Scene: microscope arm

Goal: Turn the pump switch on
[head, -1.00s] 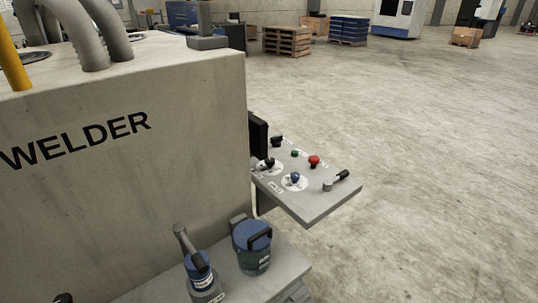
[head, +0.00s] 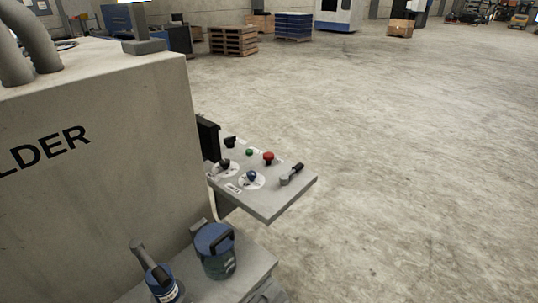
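A grey control panel (head: 274,208) juts out from the right side of the large welder cabinet (head: 95,165). My gripper is not in view.
A blue canister with a black handle (head: 215,251) and a blue-and-grey bottle-like part (head: 160,279) stand on a lower ledge beside the cabinet. Open concrete floor (head: 420,180) lies right of the panel. Pallets (head: 233,40) stand far back.

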